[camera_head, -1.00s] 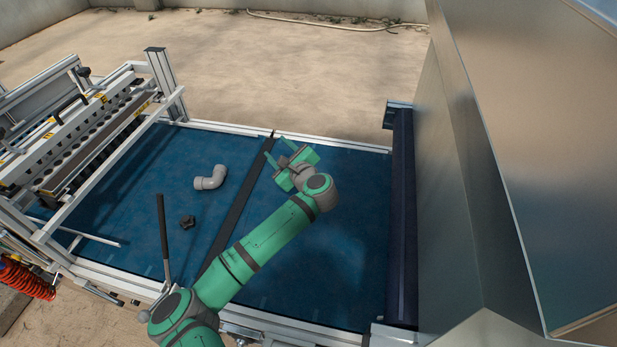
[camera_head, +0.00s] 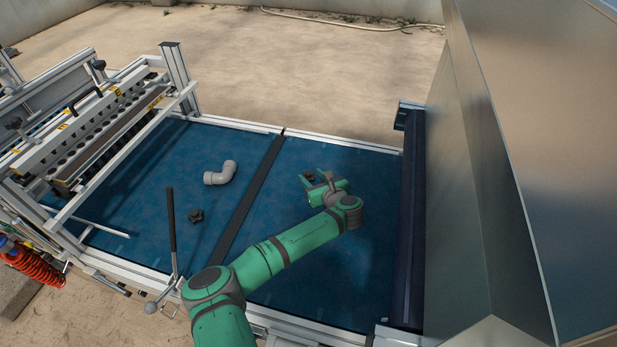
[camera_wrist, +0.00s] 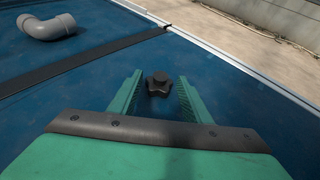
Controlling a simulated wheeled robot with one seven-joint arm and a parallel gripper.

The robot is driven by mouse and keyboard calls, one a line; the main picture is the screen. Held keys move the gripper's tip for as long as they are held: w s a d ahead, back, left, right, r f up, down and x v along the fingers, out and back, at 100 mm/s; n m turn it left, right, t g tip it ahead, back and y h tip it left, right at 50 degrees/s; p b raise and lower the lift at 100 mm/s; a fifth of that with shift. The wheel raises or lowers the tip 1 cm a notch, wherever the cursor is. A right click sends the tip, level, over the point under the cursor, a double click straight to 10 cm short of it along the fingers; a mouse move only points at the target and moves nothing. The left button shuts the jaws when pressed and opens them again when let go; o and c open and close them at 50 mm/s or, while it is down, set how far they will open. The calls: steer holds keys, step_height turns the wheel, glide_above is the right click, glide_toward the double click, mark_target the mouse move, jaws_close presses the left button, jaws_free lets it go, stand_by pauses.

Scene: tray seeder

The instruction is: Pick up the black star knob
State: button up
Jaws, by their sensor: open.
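A black star knob (camera_wrist: 158,85) shows between the two green fingers in the wrist view, near their tips, over the blue belt. My gripper (camera_wrist: 158,92) is open around it, with a visible gap on each side. I cannot tell whether the knob touches the belt. In the head view my gripper (camera_head: 312,184) is over the belt's right part, with a small dark shape between its fingers.
A grey pipe elbow (camera_head: 221,173) lies on the belt (camera_head: 150,215) left of the black strip (camera_head: 250,195). A seeder frame (camera_head: 172,75) stands at left, a dark roller (camera_head: 413,215) and a tall metal panel (camera_head: 435,180) at right. A black-handled lever (camera_head: 171,220) rises at the front.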

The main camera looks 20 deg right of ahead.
mark_target(308, 174)
steer(key=shift+x, duration=1.9)
steer(key=shift+r, duration=0.15)
steer(key=c, duration=0.8)
steer(key=shift+o, duration=0.2)
